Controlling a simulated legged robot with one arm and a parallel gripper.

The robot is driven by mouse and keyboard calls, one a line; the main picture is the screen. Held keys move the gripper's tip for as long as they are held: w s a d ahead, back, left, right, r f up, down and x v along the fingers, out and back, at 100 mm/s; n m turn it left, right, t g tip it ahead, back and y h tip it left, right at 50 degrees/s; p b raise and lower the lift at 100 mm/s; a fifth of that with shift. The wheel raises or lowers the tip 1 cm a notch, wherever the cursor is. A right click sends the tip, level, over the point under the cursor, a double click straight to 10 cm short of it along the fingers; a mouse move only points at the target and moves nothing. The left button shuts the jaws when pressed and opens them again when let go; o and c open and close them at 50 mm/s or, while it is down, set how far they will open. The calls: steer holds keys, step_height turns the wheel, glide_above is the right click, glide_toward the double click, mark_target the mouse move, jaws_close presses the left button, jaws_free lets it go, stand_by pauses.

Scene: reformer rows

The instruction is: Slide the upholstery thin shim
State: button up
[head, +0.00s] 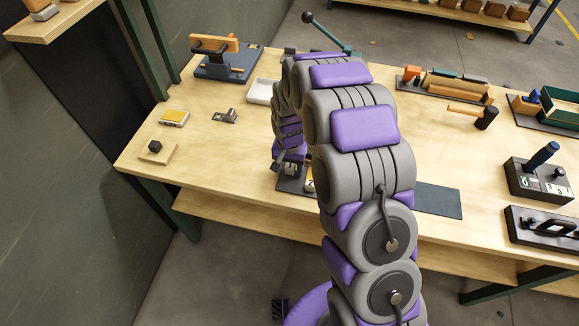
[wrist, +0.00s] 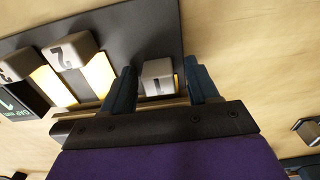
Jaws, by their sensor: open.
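A dark fixture plate (wrist: 140,30) fills the upper left of the wrist view. It bears grey-white blocks: one marked 1 (wrist: 158,78), one marked 2 (wrist: 70,50) and a partly cut-off one (wrist: 18,65). Yellow strips show beside the latter two. I cannot tell which part is the upholstery thin shim. My gripper (wrist: 164,77) is open, with one dark finger on each side of the block marked 1; contact is unclear. In the head view the plate (head: 289,186) sits at the bench's front edge, partly hidden by my arm.
A dark box with "GAP" lettering (wrist: 18,105) stands beside the blocks. On the bench are a white tray (head: 260,91), a yellow-topped block (head: 174,118), a small metal piece (head: 226,116) and a wooden block with a black knob (head: 157,151). A flat dark mat (head: 438,201) lies right of my arm.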

jaws_close()
stand_by(0.6)
